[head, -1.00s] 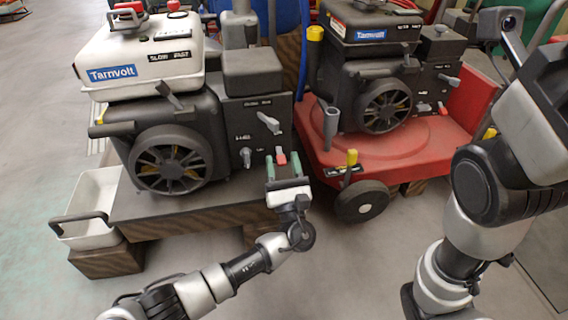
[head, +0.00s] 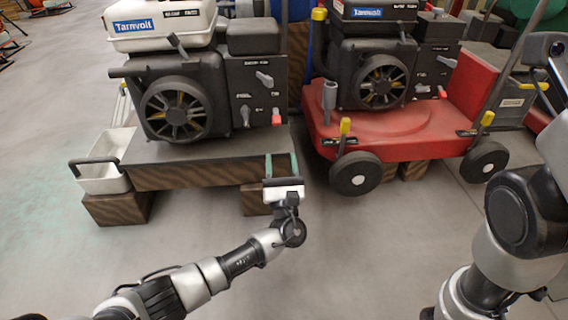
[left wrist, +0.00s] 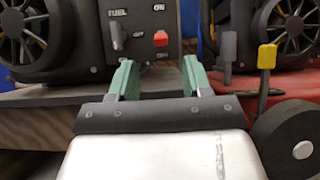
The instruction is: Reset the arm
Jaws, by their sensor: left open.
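My left gripper (head: 281,166) is in the lower middle of the head view, with its two green fingers apart and nothing between them. It is in front of the bench's front edge, below the engine panel (head: 257,92) of the white-topped Tarnvolt machine (head: 185,80). In the left wrist view the open fingers (left wrist: 157,78) point toward the panel, with a red switch (left wrist: 161,39) and a grey fuel lever (left wrist: 116,35) beyond them, apart from the fingers. My right arm (head: 515,215) shows at the right edge of the head view. Its gripper cannot be made out.
A wooden bench (head: 190,176) bears the machine, and a white bin (head: 103,178) stands at its left. A red cart (head: 395,137) with black wheels carries a second Tarnvolt engine (head: 378,75) at the right. The grey floor (head: 360,255) in front is clear.

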